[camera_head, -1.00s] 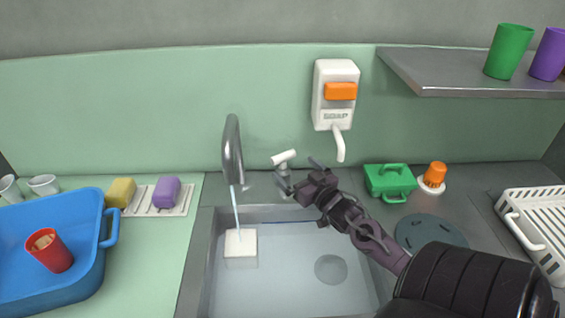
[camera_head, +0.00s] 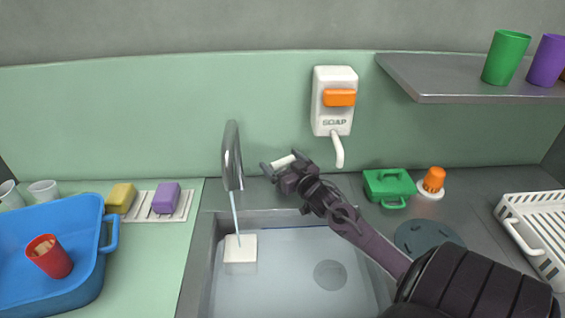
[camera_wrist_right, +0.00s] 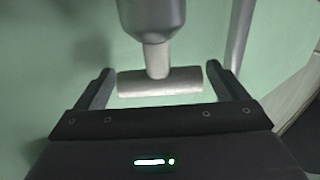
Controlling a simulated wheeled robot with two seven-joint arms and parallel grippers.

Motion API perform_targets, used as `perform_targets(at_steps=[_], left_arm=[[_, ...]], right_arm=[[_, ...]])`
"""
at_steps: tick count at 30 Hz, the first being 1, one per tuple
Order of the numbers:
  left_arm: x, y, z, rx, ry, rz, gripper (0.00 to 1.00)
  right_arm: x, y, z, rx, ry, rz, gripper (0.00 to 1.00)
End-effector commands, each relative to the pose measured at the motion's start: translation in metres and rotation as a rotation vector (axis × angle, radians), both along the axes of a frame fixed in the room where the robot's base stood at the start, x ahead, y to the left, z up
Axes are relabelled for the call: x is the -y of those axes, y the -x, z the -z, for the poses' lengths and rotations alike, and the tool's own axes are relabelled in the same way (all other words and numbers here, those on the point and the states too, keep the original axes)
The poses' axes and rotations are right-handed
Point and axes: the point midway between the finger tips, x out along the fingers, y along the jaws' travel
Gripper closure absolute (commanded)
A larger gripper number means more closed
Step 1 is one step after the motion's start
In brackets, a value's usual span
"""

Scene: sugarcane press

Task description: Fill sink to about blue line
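The sink (camera_head: 225,298) holds clear water (camera_head: 290,265). A stream (camera_head: 235,212) runs from the curved metal faucet (camera_head: 232,158) onto a pale block (camera_head: 240,248) at the left. A thin bluish edge shows along the back wall; I cannot tell the blue line apart from the waterline. The white T-shaped tap handle (camera_head: 282,163) stands behind the sink. My right gripper (camera_head: 284,168) is at it. In the right wrist view my gripper (camera_wrist_right: 165,88) is open, its fingers at either end of the handle bar (camera_wrist_right: 160,82), with small gaps. My left gripper is out of view.
A blue tub (camera_head: 45,285) with a red cup (camera_head: 48,257) stands at the left, near yellow (camera_head: 121,198) and purple (camera_head: 165,198) sponges. A soap dispenser (camera_head: 334,115) hangs above. A green box (camera_head: 389,186), orange-topped brush (camera_head: 433,182) and white rack (camera_head: 540,230) are right.

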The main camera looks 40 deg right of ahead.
Motion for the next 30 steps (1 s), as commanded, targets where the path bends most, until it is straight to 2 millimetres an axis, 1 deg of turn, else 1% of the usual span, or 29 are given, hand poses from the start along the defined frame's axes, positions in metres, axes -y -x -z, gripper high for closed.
perform_targets(at_steps=[1, 4, 5, 14, 21, 30], left_arm=[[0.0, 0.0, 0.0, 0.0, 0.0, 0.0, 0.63], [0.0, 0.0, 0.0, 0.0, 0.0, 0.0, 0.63], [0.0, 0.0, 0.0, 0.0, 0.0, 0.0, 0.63], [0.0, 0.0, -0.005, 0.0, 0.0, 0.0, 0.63], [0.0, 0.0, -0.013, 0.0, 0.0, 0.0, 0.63], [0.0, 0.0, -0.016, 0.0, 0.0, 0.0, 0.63]], right_arm=[[0.0, 0.0, 0.0, 0.0, 0.0, -0.001, 0.16], [-0.001, 0.0, 0.0, 0.0, 0.0, -0.001, 0.29], [-0.001, 0.0, 0.0, 0.0, 0.0, -0.001, 0.3], [-0.001, 0.0, -0.001, 0.001, -0.005, 0.052, 0.3], [-0.002, -0.001, -0.001, 0.002, -0.01, 0.2, 0.3], [-0.002, -0.001, 0.0, 0.001, -0.009, 0.404, 0.3]])
